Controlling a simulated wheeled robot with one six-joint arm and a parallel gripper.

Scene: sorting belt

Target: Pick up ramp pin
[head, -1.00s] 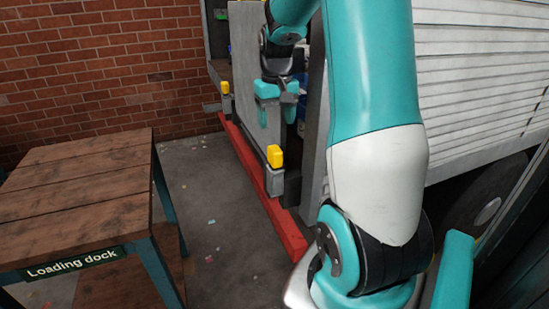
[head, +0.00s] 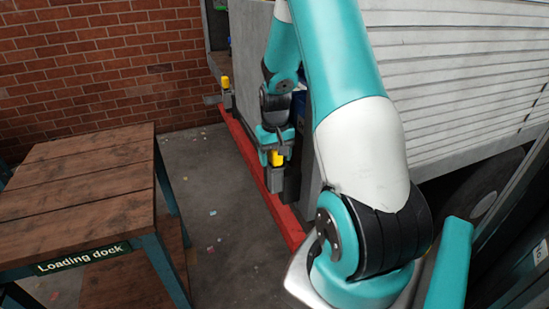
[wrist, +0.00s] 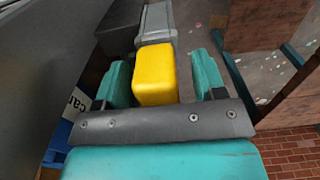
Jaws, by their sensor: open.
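The ramp pin has a yellow block-shaped head (head: 276,158) above a grey bracket (head: 274,180) at the truck's rear edge. In the wrist view the yellow head (wrist: 155,76) lies between the two teal fingers, with the grey bracket (wrist: 157,22) beyond it. My gripper (head: 274,150) is open around the yellow head. In the wrist view my gripper (wrist: 162,82) shows a gap at the right finger; the left finger is close to the head, and I cannot tell if it touches.
A second yellow pin (head: 225,83) sits farther along the red bumper (head: 240,145). The grey ramp panel (head: 253,60) stands upright by my gripper. A wooden loading dock table (head: 85,190) stands at left. The floor (head: 205,180) between is clear except for small scraps.

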